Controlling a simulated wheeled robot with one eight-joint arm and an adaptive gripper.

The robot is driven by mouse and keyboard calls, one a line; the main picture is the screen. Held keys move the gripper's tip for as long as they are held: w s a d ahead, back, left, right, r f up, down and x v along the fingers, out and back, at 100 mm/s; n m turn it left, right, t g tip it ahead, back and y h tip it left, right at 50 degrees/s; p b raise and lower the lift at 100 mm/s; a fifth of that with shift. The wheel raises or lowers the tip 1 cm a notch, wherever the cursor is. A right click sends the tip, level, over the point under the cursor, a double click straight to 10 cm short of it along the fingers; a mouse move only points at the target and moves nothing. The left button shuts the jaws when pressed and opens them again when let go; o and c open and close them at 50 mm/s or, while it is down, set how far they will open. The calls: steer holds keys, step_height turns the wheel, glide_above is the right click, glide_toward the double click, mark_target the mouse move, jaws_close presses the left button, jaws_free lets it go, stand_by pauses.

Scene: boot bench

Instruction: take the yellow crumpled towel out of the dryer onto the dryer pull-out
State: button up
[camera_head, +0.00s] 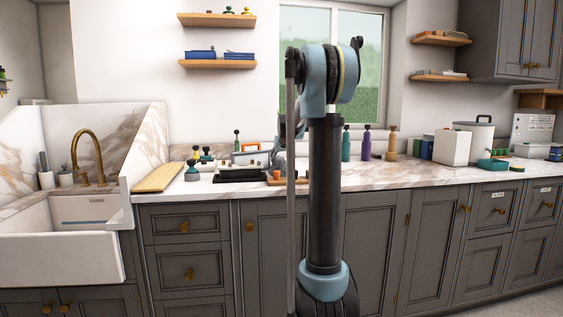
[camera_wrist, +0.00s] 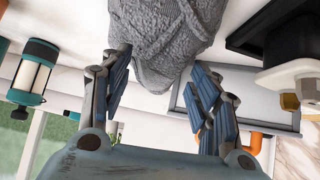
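No yellow towel and no dryer or pull-out can be made out in either view. In the wrist view my gripper (camera_wrist: 162,68) is open, its two fingers spread apart. A grey, rough, crumpled cloth-like thing (camera_wrist: 165,35) lies ahead of the fingers, its narrow end reaching between them. I cannot tell whether a finger touches it. In the head view my arm stands in the middle and hides most of my gripper, which is over the counter.
A marble counter (camera_head: 390,178) runs along the wall over grey cabinets. Around my gripper are a wooden board (camera_head: 157,178), small bottles and a black tray (camera_head: 240,176). A sink (camera_head: 62,245) is at left.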

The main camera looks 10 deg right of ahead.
steer(key=shift+r, duration=0.1)
steer(key=v, duration=1.2)
